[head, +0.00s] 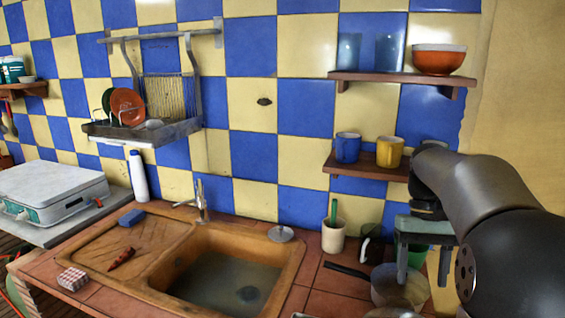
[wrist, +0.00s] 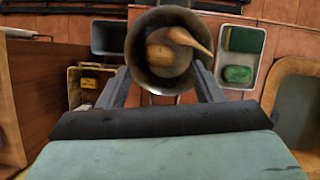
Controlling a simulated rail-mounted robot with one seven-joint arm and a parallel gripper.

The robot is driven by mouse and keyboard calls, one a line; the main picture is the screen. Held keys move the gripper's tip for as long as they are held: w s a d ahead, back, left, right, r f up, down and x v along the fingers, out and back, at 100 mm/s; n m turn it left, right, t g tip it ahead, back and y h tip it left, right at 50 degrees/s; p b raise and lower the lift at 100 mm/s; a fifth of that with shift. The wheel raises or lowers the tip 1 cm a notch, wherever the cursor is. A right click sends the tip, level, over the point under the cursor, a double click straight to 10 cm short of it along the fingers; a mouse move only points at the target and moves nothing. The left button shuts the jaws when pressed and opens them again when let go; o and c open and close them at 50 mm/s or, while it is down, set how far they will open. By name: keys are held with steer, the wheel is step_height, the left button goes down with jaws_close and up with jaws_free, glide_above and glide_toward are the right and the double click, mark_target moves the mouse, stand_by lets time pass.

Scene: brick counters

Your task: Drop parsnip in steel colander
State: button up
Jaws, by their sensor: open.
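A round grey metal vessel (wrist: 134,62), which looks like the steel colander, shows in the wrist view; its holes are not clear. Inside it lies a pale tapered piece that looks like the parsnip (wrist: 190,41), beside a rounder tan piece (wrist: 160,54). My gripper (wrist: 161,75) is open, with one finger on each side of the vessel in this view. Its height above the vessel is hard to judge. In the head view my gripper (head: 424,264) hangs at the right end of the counter, and nothing shows held in it.
A wooden sink (head: 290,258) lies left of my gripper. A pan with a dark handle (head: 347,270) and a pale cup (head: 333,238) stand near my gripper. A tray (wrist: 236,84) with green items lies right of the vessel. Shelves with mugs (head: 389,152) hang above.

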steer(key=p+v, duration=0.1)
steer(key=v, duration=0.7)
steer(key=shift+r, duration=0.3)
steer(key=shift+d, duration=0.1)
steer(key=s+a+f+n+t, duration=0.1)
steer(key=s+a+f+t, duration=0.1)
steer(key=s+a+f, duration=0.4)
steer(key=s+a+f+n+t, duration=0.1)
steer(key=s+a+f+t, duration=0.2)
steer(key=s+a+f, duration=0.4)
steer(key=s+f, duration=0.7)
steer(key=f, duration=0.1)
steer(key=shift+h, duration=0.3)
